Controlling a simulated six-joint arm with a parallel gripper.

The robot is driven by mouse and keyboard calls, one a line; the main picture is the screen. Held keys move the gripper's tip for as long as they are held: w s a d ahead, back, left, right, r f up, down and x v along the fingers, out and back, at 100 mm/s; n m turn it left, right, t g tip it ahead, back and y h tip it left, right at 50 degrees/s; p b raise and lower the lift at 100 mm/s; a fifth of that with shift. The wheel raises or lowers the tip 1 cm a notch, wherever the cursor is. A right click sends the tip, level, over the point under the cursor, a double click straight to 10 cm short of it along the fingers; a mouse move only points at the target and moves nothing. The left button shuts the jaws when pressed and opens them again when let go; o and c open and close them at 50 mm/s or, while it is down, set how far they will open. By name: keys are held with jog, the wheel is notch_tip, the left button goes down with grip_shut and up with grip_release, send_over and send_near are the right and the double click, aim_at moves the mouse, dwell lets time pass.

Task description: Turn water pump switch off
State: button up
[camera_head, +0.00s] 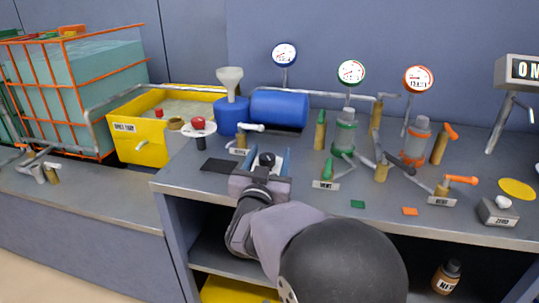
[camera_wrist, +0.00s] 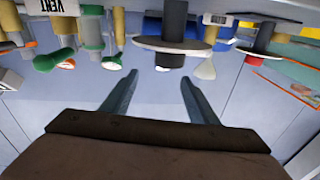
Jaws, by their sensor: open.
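No switch in view is readably marked as the water pump's, so I cannot tell which one it is. A red knob on a white disc and a dark post (camera_head: 198,127) stands at the left end of the bench; a similar red knob shows in the wrist view (camera_wrist: 254,60). A white-handled valve (camera_head: 250,127) stands behind my gripper with a small label I cannot read. My gripper (camera_head: 264,158) is open over the front of the bench, right of the red knob. In the wrist view its two fingers (camera_wrist: 159,78) are apart with nothing held between them.
A blue tank (camera_head: 279,109) and a funnel (camera_head: 230,80) stand behind. Valves marked VENT (camera_head: 326,184) and VENT-like (camera_head: 441,201) stand right. A box marked ZERO (camera_head: 498,211) is at the far right. A yellow bin (camera_head: 140,144) and orange-caged tank (camera_head: 75,85) are left.

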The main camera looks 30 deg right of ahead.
aim_at(266, 164)
jog(key=f, duration=0.1)
jog(key=a+f+b, duration=0.1)
jog(key=shift+w+f+n, duration=0.2)
jog(key=shift+f+n, duration=0.1)
jog(key=shift+f, duration=0.1)
jog(key=shift+w+f+y, duration=0.15)
jog(key=shift+f+y, duration=0.1)
jog(key=shift+y, duration=0.15)
jog(key=shift+b+x, duration=0.35)
jog(key=shift+x, duration=3.25)
